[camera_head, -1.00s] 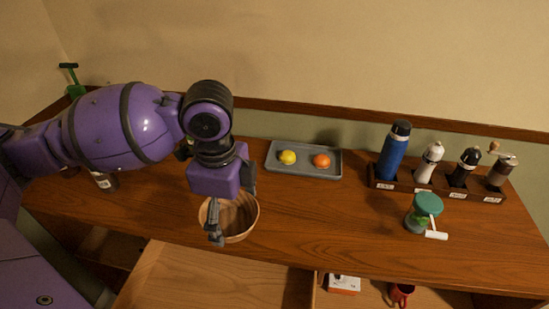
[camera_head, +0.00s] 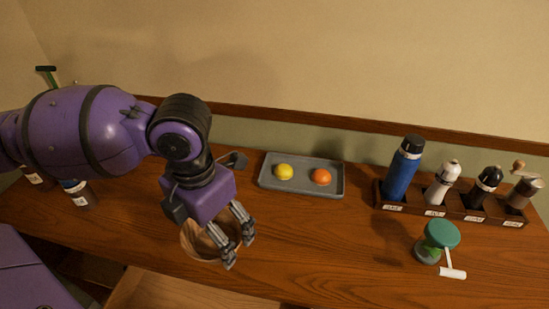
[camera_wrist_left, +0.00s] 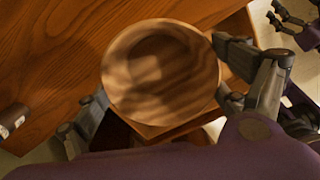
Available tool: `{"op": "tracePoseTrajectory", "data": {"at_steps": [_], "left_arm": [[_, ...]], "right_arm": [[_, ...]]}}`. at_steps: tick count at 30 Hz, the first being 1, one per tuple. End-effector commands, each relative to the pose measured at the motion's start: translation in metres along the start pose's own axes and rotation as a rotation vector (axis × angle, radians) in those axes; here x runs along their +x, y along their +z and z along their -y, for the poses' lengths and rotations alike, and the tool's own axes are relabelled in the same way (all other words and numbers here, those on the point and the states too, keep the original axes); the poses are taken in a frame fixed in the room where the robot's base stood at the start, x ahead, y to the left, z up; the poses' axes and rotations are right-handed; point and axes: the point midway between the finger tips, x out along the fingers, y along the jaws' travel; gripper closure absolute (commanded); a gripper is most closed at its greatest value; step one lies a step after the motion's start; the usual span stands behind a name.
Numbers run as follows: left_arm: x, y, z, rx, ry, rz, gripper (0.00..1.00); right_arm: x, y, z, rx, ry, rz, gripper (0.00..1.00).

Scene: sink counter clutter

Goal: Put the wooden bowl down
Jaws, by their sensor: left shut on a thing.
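The wooden bowl (camera_head: 196,243) is round and light brown, at the counter's front left in the head view, partly hidden by my left gripper (camera_head: 239,250). In the left wrist view the bowl (camera_wrist_left: 160,75) shows its open inside between the fingers, near the counter's front edge. My left gripper is shut on the bowl. I cannot tell whether the bowl's base touches the counter. Dark fingers of my right gripper (camera_wrist_left: 290,20) show at the top right of the wrist view; their opening is unclear.
A grey tray (camera_head: 265,182) holds a lemon (camera_head: 284,172) and an orange (camera_head: 321,177). At right, a dark rack (camera_head: 455,208) holds a blue bottle (camera_head: 404,170) and several mills. A green-topped chopper (camera_head: 441,236) stands before it. Counter between tray and front edge is clear.

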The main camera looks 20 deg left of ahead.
Motion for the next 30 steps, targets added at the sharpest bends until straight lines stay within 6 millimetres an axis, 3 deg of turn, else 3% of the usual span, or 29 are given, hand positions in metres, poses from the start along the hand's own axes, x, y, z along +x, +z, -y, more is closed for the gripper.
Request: {"op": "tracePoseTrajectory", "data": {"at_steps": [9,15,25,30], "left_arm": [[0.037,0.073,-0.024,-0.006,-0.003,-0.004,0.40],[0.073,0.100,-0.034,-0.005,-0.003,-0.006,0.40],[0.094,0.118,-0.040,-0.004,-0.001,-0.004,0.40],[0.120,0.119,-0.041,-0.004,-0.001,-0.005,0.40]], "right_arm": [[0.000,0.015,-0.003,0.000,0.007,0.021,0.25],[0.002,0.018,-0.005,-0.002,0.010,0.022,0.25],[0.004,0.013,-0.005,-0.002,0.010,0.012,0.25],[0.004,0.015,-0.005,-0.001,0.010,0.014,0.25]]}}
